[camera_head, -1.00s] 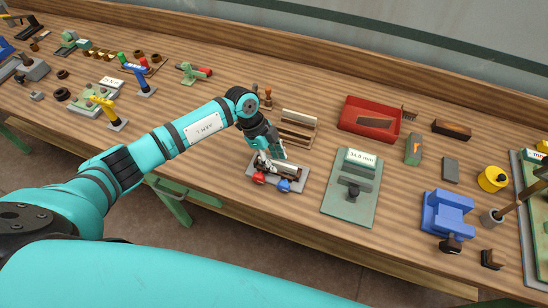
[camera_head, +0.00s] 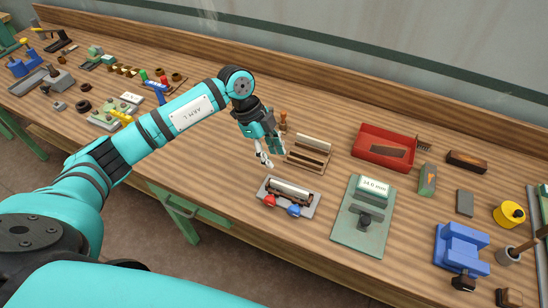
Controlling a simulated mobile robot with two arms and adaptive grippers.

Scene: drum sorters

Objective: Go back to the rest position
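My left gripper (camera_head: 271,156) hangs above the workbench (camera_head: 215,170), left of a wooden rack (camera_head: 308,152). Its fingers are spread apart with nothing between them. A grey fixture (camera_head: 310,211) with a dark and silver cylinder (camera_head: 290,191) and red and blue knobs lies below and to the right of it, apart from the fingers. My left arm reaches in from the lower left. My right gripper is not in view.
A green plate with a "34.0 mm" label (camera_head: 373,187) lies right of the fixture. A red tray (camera_head: 362,151), a blue block device (camera_head: 460,248) and a yellow cylinder (camera_head: 509,214) stand further right. Small tools fill the left end. Bare wood lies left of the fixture.

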